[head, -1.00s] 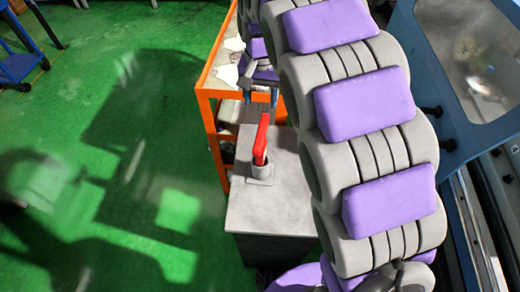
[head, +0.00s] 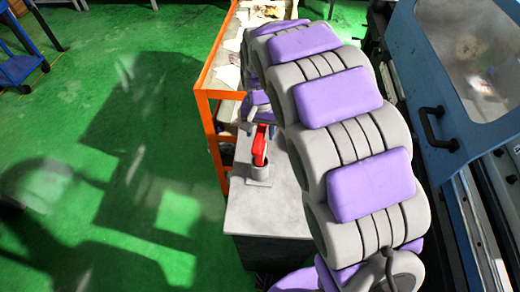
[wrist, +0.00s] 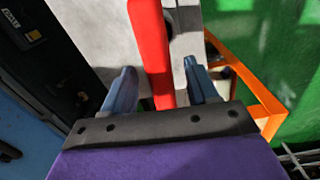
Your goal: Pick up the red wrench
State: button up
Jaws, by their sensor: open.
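The red wrench (head: 259,147) stands upright in a small grey holder (head: 260,173) on a grey cabinet (head: 265,212) in the head view. My gripper is at the wrench's upper end there, mostly hidden by my arm. In the wrist view my gripper (wrist: 159,68) is open, with one blue finger on each side of the red wrench (wrist: 152,45). The wrench passes between the fingers with a gap on both sides. Its end near the gripper's base is partly hidden.
An orange-framed shelf (head: 203,98) with papers and parts stands just behind the cabinet. A blue machine (head: 475,125) with a window and black handles is on the right. Green floor (head: 110,120) lies open on the left; a blue cart (head: 20,65) is at the far left.

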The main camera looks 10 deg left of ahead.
jog(key=shift+f, duration=0.5)
jog(key=shift+a, duration=0.1)
jog(key=shift+c, duration=0.3)
grip_shut()
